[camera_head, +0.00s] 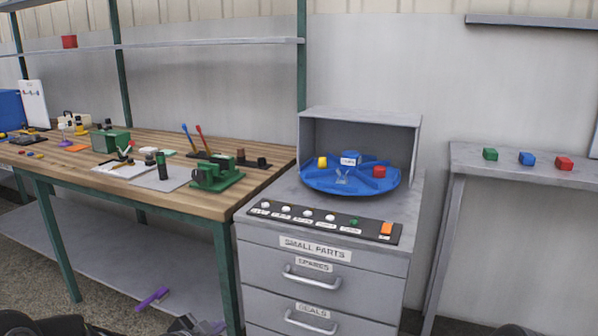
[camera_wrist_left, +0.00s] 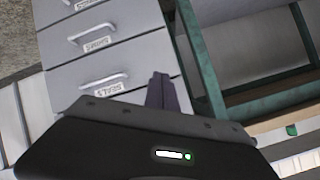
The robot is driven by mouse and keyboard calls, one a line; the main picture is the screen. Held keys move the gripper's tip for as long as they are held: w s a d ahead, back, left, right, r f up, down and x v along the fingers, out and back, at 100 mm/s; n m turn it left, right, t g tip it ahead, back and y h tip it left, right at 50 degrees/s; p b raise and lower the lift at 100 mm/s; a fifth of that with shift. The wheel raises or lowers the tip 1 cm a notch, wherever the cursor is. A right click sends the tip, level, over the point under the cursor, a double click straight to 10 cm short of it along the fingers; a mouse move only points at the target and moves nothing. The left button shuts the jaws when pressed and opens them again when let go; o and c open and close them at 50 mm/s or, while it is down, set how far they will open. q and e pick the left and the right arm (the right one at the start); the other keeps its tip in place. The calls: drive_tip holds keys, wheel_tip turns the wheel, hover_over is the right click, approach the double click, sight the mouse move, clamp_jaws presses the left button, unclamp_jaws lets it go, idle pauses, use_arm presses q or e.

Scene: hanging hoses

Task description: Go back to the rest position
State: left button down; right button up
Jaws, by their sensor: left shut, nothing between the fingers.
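My left gripper (camera_head: 186,325) shows only in part at the bottom edge of the head view, low in front of the workbench. In the left wrist view its two dark fingers (camera_wrist_left: 160,82) are together, with nothing between them. They show against the grey drawer cabinet (camera_wrist_left: 92,52), whose drawer handles lie to their left. A gap between the fingers and the cabinet cannot be judged. My right gripper is not in view.
The wooden workbench (camera_head: 240,190) with tools stands left. The drawer cabinet (camera_head: 262,262) carries a blue turntable (camera_head: 340,185) and a button panel (camera_head: 325,223). A grey side table (camera_head: 500,168) holds three small blocks. A purple item (camera_head: 153,298) lies low under the bench.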

use_arm(q)
drive_tip(key=s+d+f+n+g, duration=0.2)
drive_tip(key=s+d+f+n, duration=0.15)
drive_tip(key=s+f, duration=0.4)
drive_tip(key=s+d+f+n+g, duration=0.3)
drive_tip(key=s+f+n, duration=0.1)
drive_tip(key=s+f, duration=0.4)
drive_tip(key=s+d+f+n+g, duration=0.25)
drive_tip(key=s+f, duration=0.35)
drive_tip(key=s, duration=0.5)
drive_tip(key=s+d+f+n+g, duration=0.2)
drive_tip(key=s+d+f+g, duration=0.3)
drive_tip(key=s, duration=0.6)
wheel_tip(320, 180, up, 23)
drive_tip(key=w+t+p, duration=0.1)
drive_tip(key=t+p, duration=0.1)
drive_tip(key=p, duration=2.1)
drive_tip(key=shift+a+f, duration=0.2)
drive_tip(key=shift+a, duration=0.05)
